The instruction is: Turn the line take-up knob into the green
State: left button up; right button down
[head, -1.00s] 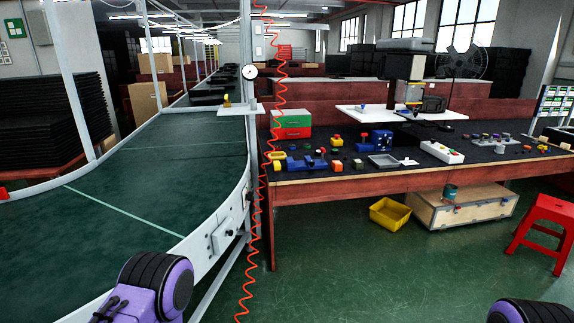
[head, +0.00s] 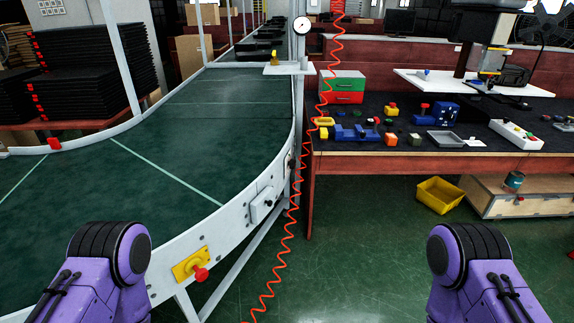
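A round white gauge (head: 301,23) is mounted on the grey post at the far bend of the conveyor. Its needle and any green zone are too small to read. Below it, a small yellow fitting (head: 274,57) stands on a white shelf (head: 287,69). Nearer, a red knob (head: 201,274) sticks out of a yellow plate (head: 183,266) on the conveyor's side rail. I cannot tell which of these fittings is the take-up knob. Only my purple arm links show at the lower left and lower right. Both grippers are out of view.
The curved green conveyor belt (head: 190,125) is bare nearby. A coiled red hose (head: 287,232) hangs in front of the post. A workbench (head: 400,158) with bins and small parts stands to the right. A yellow crate (head: 437,196) is on the floor. The green floor in front is clear.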

aim_at(292, 164)
jog(key=z, duration=0.4)
jog(key=i, duration=0.65)
jog(key=z, duration=0.5)
jog(key=i, duration=1)
jog(key=u, duration=0.75)
jog(key=i, duration=1.1)
jog(key=u, duration=0.2)
